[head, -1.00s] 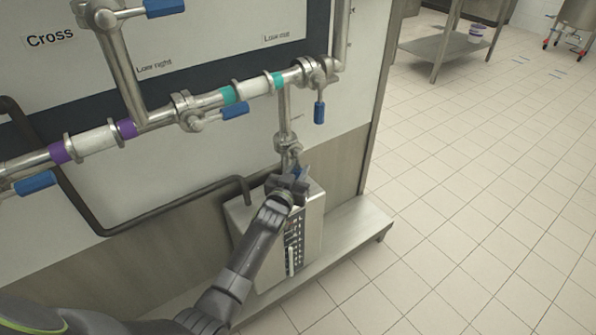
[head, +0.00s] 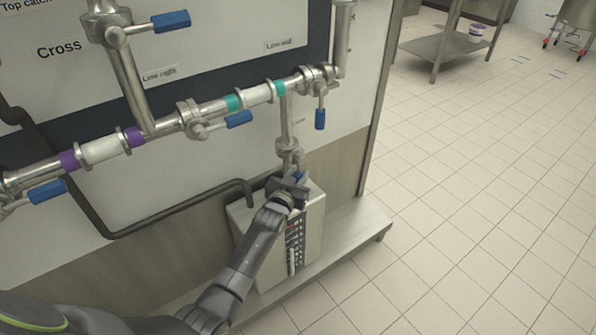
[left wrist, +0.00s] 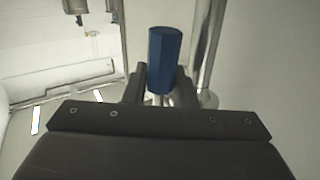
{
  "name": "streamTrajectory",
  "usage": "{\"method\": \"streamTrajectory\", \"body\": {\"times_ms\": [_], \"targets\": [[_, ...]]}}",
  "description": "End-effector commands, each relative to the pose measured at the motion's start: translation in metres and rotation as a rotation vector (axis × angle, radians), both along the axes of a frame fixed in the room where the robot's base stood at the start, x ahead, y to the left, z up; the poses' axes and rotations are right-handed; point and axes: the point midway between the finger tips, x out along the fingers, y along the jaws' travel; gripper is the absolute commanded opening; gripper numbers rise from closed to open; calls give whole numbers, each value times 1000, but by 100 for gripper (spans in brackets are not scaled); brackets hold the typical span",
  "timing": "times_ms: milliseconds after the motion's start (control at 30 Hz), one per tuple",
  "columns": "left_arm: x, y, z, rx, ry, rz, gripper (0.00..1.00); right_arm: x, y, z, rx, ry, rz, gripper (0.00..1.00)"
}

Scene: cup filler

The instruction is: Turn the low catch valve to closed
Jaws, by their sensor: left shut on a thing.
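The low catch valve (head: 289,151) is the steel valve at the lower end of the short upright pipe, above a steel box. Its blue handle (head: 299,176) points down, mostly covered by my left gripper (head: 290,186). The gripper is shut on that handle. In the left wrist view the blue handle (left wrist: 164,60) stands up between the two dark fingers, its outer end sticking out past them. How far the valve is turned is hard to tell in the head view. My right gripper is not in view.
A steel box (head: 313,225) stands just below on a low steel shelf (head: 360,235). A black hose (head: 180,211) runs to the left. The tiled floor (head: 480,220) at right is clear.

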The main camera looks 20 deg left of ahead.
Motion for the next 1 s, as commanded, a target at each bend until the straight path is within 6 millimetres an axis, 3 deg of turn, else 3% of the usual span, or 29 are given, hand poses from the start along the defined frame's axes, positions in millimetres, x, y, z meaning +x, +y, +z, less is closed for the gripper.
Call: {"method": "streamTrajectory", "body": {"times_ms": [533, 1000], "targets": [[-4, 2, 8, 101, 135, 0, 0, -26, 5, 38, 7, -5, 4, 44], [-15, 11, 16, 287, 376, 0, 0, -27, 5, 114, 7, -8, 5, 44]]}}
